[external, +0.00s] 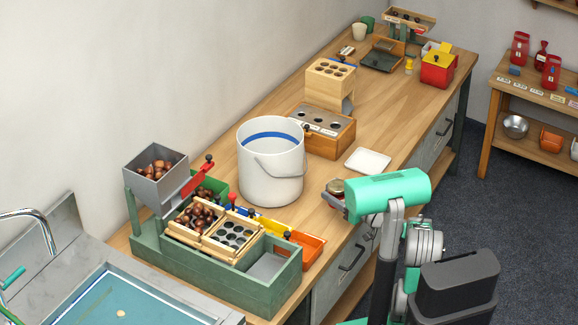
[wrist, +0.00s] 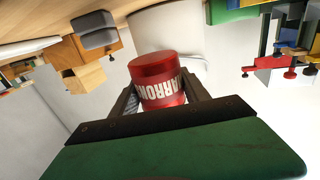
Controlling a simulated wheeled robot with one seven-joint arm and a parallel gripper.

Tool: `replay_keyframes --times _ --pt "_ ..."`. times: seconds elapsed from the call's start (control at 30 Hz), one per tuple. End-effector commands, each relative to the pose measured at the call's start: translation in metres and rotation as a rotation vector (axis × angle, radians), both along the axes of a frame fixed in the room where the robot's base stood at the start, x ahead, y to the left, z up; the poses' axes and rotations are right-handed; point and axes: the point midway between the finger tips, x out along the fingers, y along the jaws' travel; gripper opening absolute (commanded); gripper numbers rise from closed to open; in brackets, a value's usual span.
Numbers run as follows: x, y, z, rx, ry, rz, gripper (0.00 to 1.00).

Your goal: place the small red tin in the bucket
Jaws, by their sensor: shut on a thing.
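In the external view the tin (external: 335,186) shows only in part, at the end of my gripper (external: 337,197), right of the bucket and near the counter's front edge. The white bucket (external: 262,178) stands upright on the counter, with a blue band inside and a wire handle hanging on its side. It also shows behind the tin in the wrist view (wrist: 166,30). The bucket's floor is hidden.
A green sorting stand (external: 190,256) with chestnuts is in front of the bucket. An orange tray (external: 308,247) lies beside it. A wooden block with holes (external: 330,141) and a white dish (external: 368,160) are behind and right. The counter beyond the dish is mostly clear.

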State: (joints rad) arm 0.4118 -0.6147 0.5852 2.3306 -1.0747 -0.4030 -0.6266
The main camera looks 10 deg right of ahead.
Motion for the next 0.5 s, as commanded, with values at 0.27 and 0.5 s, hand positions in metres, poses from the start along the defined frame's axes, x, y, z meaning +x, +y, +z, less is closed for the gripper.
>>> replay_keyframes --times 0.27,0.5 --pt "0.009 -0.078 -0.008 0.000 -0.001 -0.180 0.07" --pt "0.015 -0.102 0.005 0.000 0.001 -0.257 0.07"
